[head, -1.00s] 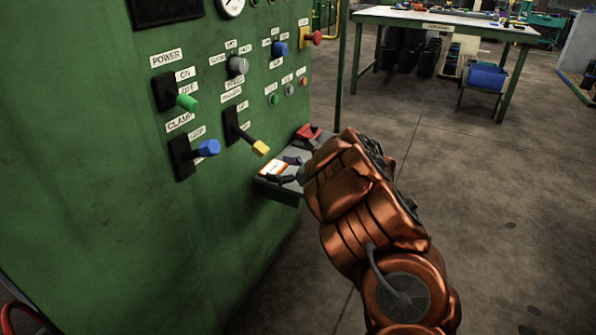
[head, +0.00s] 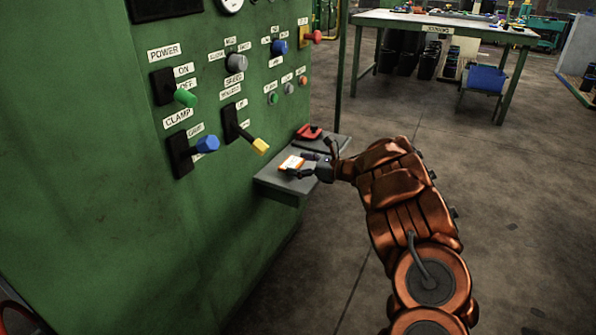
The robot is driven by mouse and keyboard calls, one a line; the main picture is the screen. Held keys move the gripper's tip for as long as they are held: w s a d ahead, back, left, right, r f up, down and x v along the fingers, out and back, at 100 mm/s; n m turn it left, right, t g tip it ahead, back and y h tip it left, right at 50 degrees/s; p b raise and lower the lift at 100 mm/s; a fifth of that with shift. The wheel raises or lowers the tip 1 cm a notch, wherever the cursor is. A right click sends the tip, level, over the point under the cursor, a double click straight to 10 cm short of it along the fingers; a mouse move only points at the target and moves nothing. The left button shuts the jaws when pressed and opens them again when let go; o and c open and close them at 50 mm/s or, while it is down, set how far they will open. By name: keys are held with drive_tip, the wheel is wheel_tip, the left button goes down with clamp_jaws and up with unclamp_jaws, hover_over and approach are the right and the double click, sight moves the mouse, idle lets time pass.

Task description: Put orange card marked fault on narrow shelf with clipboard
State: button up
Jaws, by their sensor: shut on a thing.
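The orange card (head: 291,163) with a white label is small in view; I cannot read its marking. It is at the narrow grey shelf (head: 278,187) on the side of the green machine. My gripper (head: 300,167) reaches in from the right and is shut on the card. I cannot tell whether the card touches the shelf top. A dark flat thing (head: 318,144), perhaps the clipboard, lies on the shelf behind my gripper, partly hidden by it. A red thing (head: 308,132) lies at the shelf's far end.
The green machine (head: 90,200) rises left of the shelf. Its yellow lever (head: 259,146) and blue knob (head: 207,144) stick out close to the shelf. A workbench (head: 440,22) with a blue bin (head: 487,79) below stands at the back.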

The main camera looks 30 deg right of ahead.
drive_tip(key=shift+f, duration=0.8)
drive_tip(key=shift+f+b, duration=0.2)
drive_tip(key=shift+b, duration=0.25)
drive_tip(key=o, duration=0.9)
drive_tip(key=shift+r+p, duration=0.25)
drive_tip(key=shift+p, duration=0.1)
